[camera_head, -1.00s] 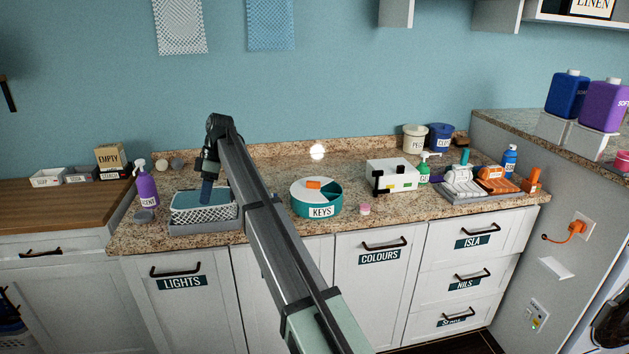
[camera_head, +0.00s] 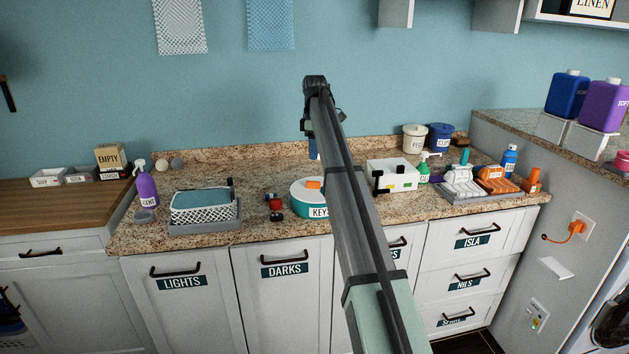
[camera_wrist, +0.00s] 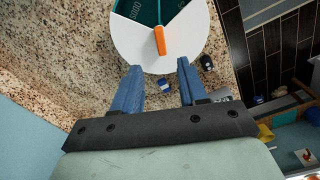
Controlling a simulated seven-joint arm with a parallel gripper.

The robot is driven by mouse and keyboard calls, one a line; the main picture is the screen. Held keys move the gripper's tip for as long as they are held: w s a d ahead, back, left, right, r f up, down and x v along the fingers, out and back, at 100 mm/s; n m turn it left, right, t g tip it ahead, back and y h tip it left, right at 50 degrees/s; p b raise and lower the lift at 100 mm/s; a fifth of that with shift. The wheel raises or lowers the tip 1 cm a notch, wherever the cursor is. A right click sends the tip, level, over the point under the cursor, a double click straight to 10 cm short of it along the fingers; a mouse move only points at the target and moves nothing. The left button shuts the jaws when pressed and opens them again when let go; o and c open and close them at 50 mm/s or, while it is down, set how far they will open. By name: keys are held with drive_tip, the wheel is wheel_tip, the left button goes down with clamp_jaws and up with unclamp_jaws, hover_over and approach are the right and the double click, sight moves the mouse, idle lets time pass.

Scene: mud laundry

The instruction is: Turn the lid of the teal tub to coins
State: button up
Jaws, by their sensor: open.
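The teal tub (camera_head: 301,208) stands on the granite counter, its right side hidden behind my arm. Its front label starts "KEY". Its white lid (camera_wrist: 128,38) has an orange grip bar (camera_wrist: 159,40) and a wedge-shaped opening. Through the opening the wrist view shows teal interior (camera_wrist: 146,10) with lettering too small to read surely. My gripper (camera_wrist: 160,65) is open and empty, its blue fingers spread at the lid's near edge in that view. The orange bar lies beyond the fingertips, roughly in line with the gap. I see no contact with it.
A patterned basket (camera_head: 204,207) on a grey tray and a red-and-black item (camera_head: 275,207) stand left of the tub. A white box (camera_head: 392,176) with black parts stands close on the right. A grey tray (camera_head: 462,199) with folded cloths lies farther right. Counter behind the tub is mostly clear.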

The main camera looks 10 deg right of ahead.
sight(314, 179)
wheel_tip(314, 179, down, 11)
drive_tip(key=shift+a+f, duration=0.1)
drive_tip(key=shift+f, duration=0.1)
idle(0.3)
clamp_jaws()
idle(0.4)
